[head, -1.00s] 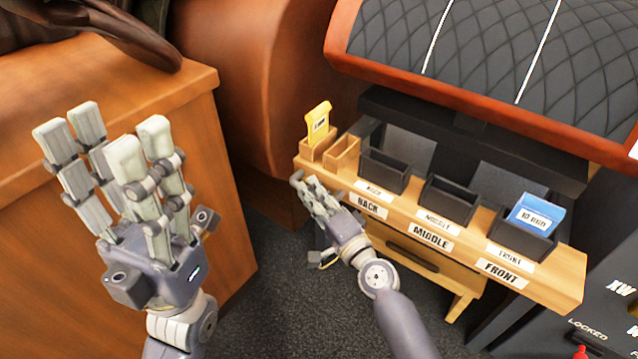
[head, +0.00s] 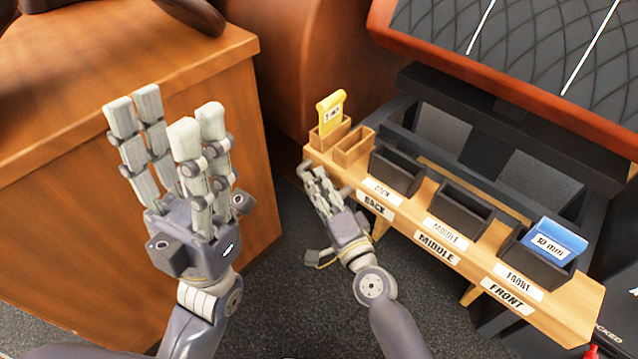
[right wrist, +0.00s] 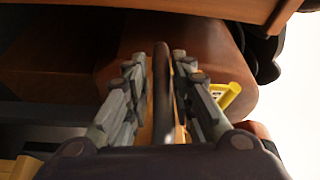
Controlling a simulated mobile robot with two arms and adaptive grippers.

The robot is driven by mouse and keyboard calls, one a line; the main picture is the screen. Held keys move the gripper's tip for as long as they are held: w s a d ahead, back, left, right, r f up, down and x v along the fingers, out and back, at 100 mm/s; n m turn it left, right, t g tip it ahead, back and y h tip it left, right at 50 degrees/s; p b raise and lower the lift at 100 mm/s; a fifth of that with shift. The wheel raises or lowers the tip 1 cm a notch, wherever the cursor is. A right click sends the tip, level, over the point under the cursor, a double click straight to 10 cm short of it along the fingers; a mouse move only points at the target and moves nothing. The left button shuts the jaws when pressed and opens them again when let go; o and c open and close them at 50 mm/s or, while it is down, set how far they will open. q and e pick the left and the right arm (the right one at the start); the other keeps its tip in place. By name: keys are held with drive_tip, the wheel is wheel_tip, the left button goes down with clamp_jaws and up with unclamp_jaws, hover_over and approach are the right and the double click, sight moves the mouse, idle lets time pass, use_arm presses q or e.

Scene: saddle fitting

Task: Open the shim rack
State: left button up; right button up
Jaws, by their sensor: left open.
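The shim rack (head: 467,257) is a long wooden shelf with dark bins and BACK, MIDDLE and FRONT labels. It stands out in front of the dark frame, with a strip of wood showing behind the bins. My right gripper (head: 318,178) is at the rack's left end. The right wrist view shows its fingers (right wrist: 159,65) closed around a thin dark upright bar (right wrist: 163,100) with wood beside it; finger contact is partly hidden. My left gripper (head: 165,115) is open and empty, raised in front of the wooden cabinet.
A yellow shim (head: 331,108) stands in a small wooden holder at the rack's left end. A blue shim (head: 556,240) labelled 10 mm sits in the front bin. The wooden cabinet (head: 90,200) fills the left. The quilted saddle panel (head: 530,50) overhangs behind. Dark floor shows between cabinet and rack.

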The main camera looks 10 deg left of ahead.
drive_tip(key=r+v, duration=0.1)
drive_tip(key=v, duration=1.1)
drive_tip(key=shift+f, duration=0.45)
